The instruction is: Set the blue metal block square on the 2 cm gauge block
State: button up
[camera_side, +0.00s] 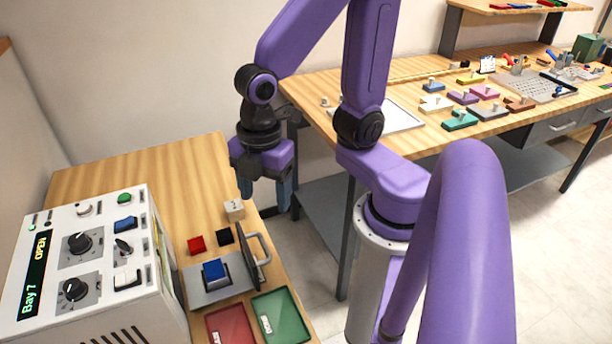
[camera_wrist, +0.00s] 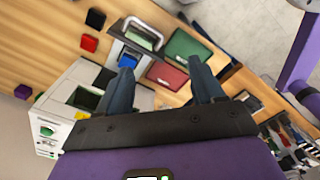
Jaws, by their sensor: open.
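The blue metal block (camera_side: 214,270) sits on the grey fixture (camera_side: 205,297) in front of the machine. It also shows in the wrist view (camera_wrist: 131,61), close to one of my fingertips in the picture. What lies directly under it is hard to tell. A pale block (camera_side: 234,209) with a small dark mark stands on the table behind the fixture; it may be the 2 cm gauge block, but the mark is too small to read. My gripper (camera_side: 265,191) is open and empty, pointing down, above and apart from these blocks. Its two fingers show in the wrist view (camera_wrist: 160,66).
A hinged lid (camera_side: 251,262) with a handle stands open beside the fixture. A red block (camera_side: 196,245) and black block (camera_side: 224,236) lie nearby. A red tray (camera_side: 225,318) and green tray (camera_side: 285,312) are in front. The machine (camera_side: 110,270) reads "Bay 7 OPEN".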

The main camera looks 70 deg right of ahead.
jog(key=s+d+r+m, duration=0.2)
jog(key=s+d+m, duration=0.2)
jog(key=s+m, duration=0.1)
jog(key=shift+s, duration=0.7)
jog(key=shift+c, duration=0.3)
dwell(0.5)
